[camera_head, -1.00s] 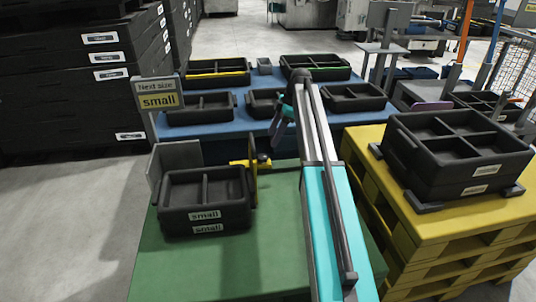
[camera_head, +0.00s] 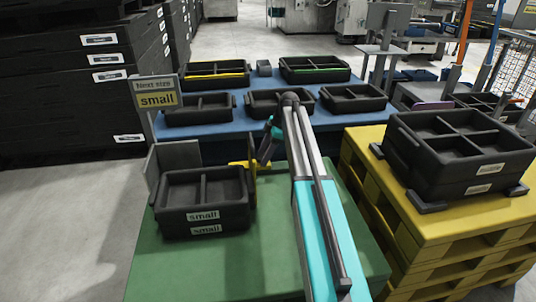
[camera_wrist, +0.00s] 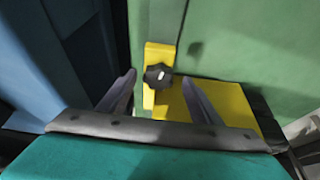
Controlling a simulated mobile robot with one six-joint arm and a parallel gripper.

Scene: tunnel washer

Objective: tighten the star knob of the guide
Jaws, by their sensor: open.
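The star knob (camera_wrist: 158,76) is black with a pale centre and sits on the yellow guide (camera_wrist: 152,58) in the wrist view. In the head view the yellow guide (camera_head: 252,188) stands upright against the right side of the small trays, and my gripper partly hides its bracket and the knob. My gripper (camera_wrist: 160,84) is open, with one finger on each side of the knob in the picture and nothing between the fingers that I can see held. In the head view my gripper (camera_head: 264,160) hangs just above the bracket. I cannot tell whether the fingers touch the knob.
Stacked black trays marked small (camera_head: 203,212) stand on the green table (camera_head: 265,270). A sign (camera_head: 156,95) reads "Next size small". More black trays stand on the blue table (camera_head: 225,126) behind. A yellow pallet stack (camera_head: 420,235) with black trays (camera_head: 462,160) is at the right.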

